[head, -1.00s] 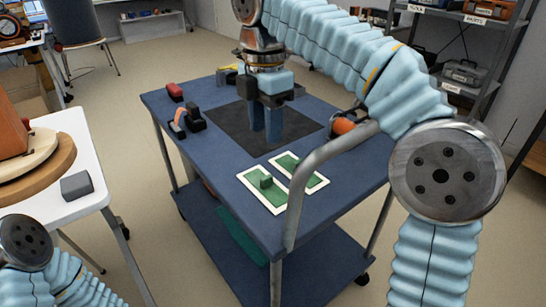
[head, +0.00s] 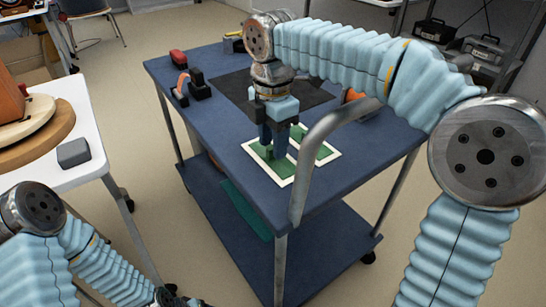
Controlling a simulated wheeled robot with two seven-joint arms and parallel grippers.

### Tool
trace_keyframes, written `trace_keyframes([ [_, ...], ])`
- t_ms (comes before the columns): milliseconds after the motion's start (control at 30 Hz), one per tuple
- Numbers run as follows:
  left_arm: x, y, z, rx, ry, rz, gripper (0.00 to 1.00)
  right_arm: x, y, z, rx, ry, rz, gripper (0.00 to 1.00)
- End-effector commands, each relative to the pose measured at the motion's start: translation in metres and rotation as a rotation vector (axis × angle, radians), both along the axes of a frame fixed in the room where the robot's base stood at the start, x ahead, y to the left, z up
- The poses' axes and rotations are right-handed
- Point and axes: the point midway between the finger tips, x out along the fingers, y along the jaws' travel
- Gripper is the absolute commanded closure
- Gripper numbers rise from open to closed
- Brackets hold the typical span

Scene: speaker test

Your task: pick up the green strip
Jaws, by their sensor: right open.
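Two flat green pads with white borders lie side by side on the blue cart top: the left pad (head: 286,171) and the right pad (head: 326,153). A small raised green piece (head: 267,158) is on the left pad, partly hidden by my right gripper (head: 274,150). That gripper points down, open, with its blue fingers over the left pad close to the green piece. I cannot tell if they touch it. A long green piece (head: 245,209) also lies on the cart's lower shelf. My left arm is at the bottom left, its gripper out of view.
The blue cart (head: 220,140) has a raised metal handle (head: 313,150) in front of the right pad. A dark mat (head: 235,92), a red item (head: 178,57) and a black and red item (head: 197,83) are farther back. A white table (head: 75,120) stands left.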

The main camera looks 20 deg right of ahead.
Motion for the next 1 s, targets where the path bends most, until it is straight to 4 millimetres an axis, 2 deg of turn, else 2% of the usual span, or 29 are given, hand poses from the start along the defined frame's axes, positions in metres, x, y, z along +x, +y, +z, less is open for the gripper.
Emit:
trace_keyframes([
  [100, 0.0, 0.0001, -0.0017, 0.0, 0.0, 0.0, 0.28, -0.0002, -0.0002, -0.0082, 0.0, 0.0, -0.001, 0.57],
  [300, 0.0, 0.0001, -0.0012, 0.0, 0.0, 0.0, 0.28, 0.0001, -0.0002, -0.0081, 0.0, -0.001, -0.001, 0.57],
  [500, 0.0, 0.0001, -0.0012, 0.0, 0.0, 0.0, 0.28, 0.0002, -0.0002, -0.0079, 0.0, -0.001, -0.001, 0.88],
  [600, 0.0, 0.0001, -0.0012, 0.0, 0.0, 0.0, 0.28, 0.0002, -0.0002, -0.0079, 0.0, -0.001, -0.001, 1.0],
  [1000, 0.0, 0.0001, -0.0001, 0.0, 0.0, 0.0, 0.28, 0.0005, 0.0, -0.0038, 0.001, -0.003, -0.001, 1.0],
])
